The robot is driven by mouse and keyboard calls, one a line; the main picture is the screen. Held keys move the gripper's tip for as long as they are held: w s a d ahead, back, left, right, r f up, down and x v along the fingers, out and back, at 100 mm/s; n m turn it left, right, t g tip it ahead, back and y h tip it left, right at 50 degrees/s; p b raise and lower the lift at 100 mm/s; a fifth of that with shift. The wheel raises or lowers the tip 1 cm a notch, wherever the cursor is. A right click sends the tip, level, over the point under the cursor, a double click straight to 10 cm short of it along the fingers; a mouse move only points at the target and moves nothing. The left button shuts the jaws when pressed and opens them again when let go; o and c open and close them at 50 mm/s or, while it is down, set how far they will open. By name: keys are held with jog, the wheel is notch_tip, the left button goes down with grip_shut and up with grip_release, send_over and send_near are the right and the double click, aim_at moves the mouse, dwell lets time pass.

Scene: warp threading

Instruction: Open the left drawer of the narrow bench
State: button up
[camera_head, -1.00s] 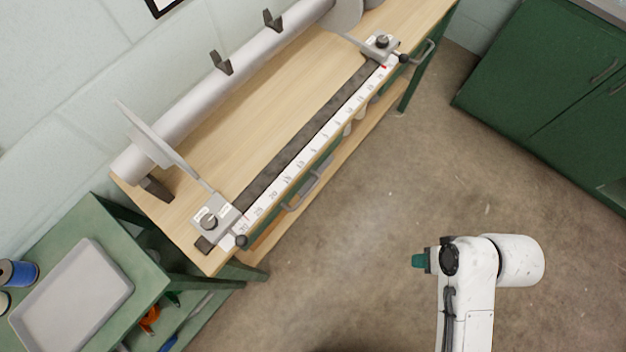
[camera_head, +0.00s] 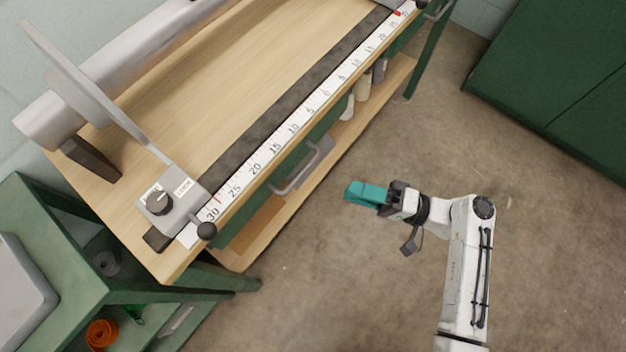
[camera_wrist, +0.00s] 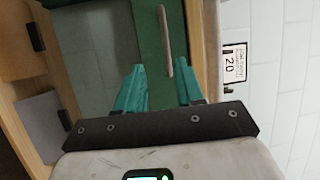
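The narrow bench (camera_head: 235,85) has a pale wooden top and a green drawer front (camera_head: 238,218) under its front edge. That left drawer looks shut, and its grey bar handle (camera_head: 297,174) sticks out from the front. In the wrist view the handle (camera_wrist: 166,42) runs up and down the picture on the green front, ahead of my fingers. My gripper (camera_head: 350,190) has teal fingers and is in the clear space right of the handle, apart from it. In the wrist view my gripper (camera_wrist: 160,75) is open with nothing between its fingers.
A second handle (camera_head: 438,10) shows at the bench's far right end. A lower wooden shelf (camera_head: 375,105) carries several pale cylinders. A round black knob (camera_head: 207,231) juts out at the near left corner. A green cart (camera_head: 60,215) stands at left. The floor is clear.

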jog(key=r+x, duration=0.1)
jog(key=x, duration=1)
jog(key=shift+w+d+t+y+p, duration=0.2)
jog(key=shift+w+t+y+p, duration=0.1)
jog(key=shift+w+p, duration=0.05)
jog(key=shift+c, duration=0.2)
grip_shut()
